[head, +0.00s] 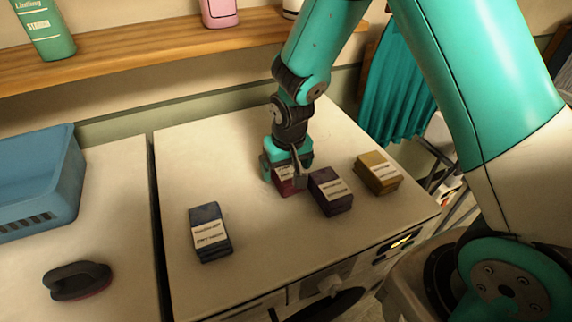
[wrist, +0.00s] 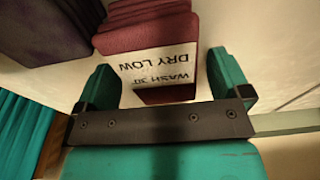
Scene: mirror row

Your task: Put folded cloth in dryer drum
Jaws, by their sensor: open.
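A maroon folded cloth (head: 286,184) lies on the white machine top (head: 185,160), partly hidden by my gripper (head: 286,168). In the wrist view, the maroon cloth (wrist: 150,45) has a white label reading "WASH 30 DRY LOW". My gripper (wrist: 165,75) is open, with one teal finger on each side of this cloth; whether they touch it I cannot tell. A purple folded cloth (head: 330,192) lies close beside it, also in the wrist view (wrist: 45,30). A dark blue cloth (head: 210,235) and a mustard cloth (head: 377,174) lie apart. A dark rounded shape (head: 335,305) shows low on the machine front; the drum inside is not visible.
A blue basket (head: 40,185) and a dark handled object (head: 78,281) stand on the left machine top, across a narrow gap. A wooden shelf (head: 130,52) with bottles runs along the wall behind. A teal curtain (head: 398,95) hangs at the right.

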